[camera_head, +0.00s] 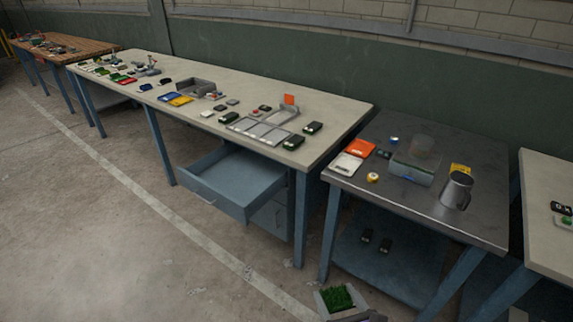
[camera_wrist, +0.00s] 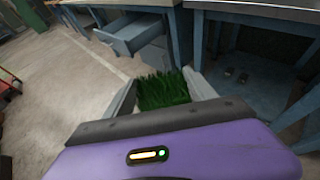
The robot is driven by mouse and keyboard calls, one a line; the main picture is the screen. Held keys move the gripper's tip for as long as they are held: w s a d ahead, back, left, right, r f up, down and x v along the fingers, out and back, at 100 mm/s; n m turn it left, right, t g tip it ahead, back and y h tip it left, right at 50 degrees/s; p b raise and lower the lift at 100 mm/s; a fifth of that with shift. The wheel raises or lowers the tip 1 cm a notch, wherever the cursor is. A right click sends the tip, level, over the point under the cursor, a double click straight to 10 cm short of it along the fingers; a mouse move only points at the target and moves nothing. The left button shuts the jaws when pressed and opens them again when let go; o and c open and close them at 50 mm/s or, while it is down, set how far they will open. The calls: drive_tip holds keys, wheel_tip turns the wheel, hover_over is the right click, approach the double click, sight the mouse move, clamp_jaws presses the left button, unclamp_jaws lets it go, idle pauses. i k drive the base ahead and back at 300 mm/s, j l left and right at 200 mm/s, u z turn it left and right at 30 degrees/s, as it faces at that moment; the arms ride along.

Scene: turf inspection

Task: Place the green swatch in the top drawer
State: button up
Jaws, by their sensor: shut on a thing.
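The green swatch (camera_head: 337,298) is a square of grass-like turf at the bottom of the head view. In the wrist view it (camera_wrist: 163,92) sits between the two fingers of my gripper (camera_wrist: 165,88), which is shut on it. The swatch is held in the air in front of the benches. The top drawer (camera_head: 232,181) under the long bench is pulled open, and its inside looks empty. It also shows ahead and to the left in the wrist view (camera_wrist: 134,36). My gripper is to the right of the drawer and nearer to the camera.
The long bench (camera_head: 335,112) above the drawer carries trays and small devices. A dark metal table (camera_head: 479,221) to the right holds a steel jug (camera_head: 457,190), a clear container and other items. Its lower shelf holds two small dark objects. The floor (camera_head: 120,235) left of the drawer is clear.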

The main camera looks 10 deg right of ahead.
sight(247, 170)
drive_tip(key=i+u, duration=0.15)
drive_tip(key=i, duration=2.25)
